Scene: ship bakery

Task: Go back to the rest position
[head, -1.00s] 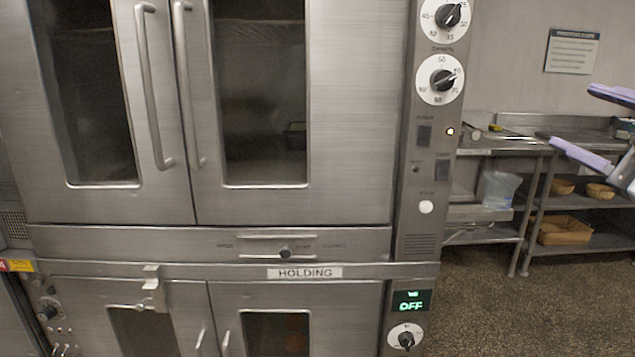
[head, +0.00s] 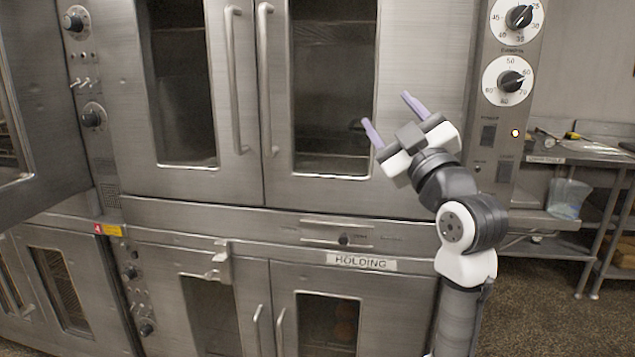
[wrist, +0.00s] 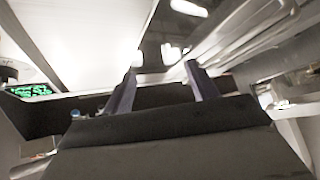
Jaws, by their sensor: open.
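My gripper (head: 388,115) is open and empty in the head view. Its two pale purple fingers stand apart and point up and to the left, in front of the right glass door of the upper oven (head: 420,120). My arm comes up from the bottom right and bends at the wrist. The wrist view also shows my gripper (wrist: 160,85), with the two fingers spread and nothing between them. From these views I cannot tell how far the fingers are from the oven front.
A lower cabinet labelled HOLDING (head: 362,262) stands under the oven, doors shut. At the left edge, a dark door (head: 35,110) juts out. Metal shelving (head: 590,155) stands at the right, with speckled floor (head: 545,315) before it.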

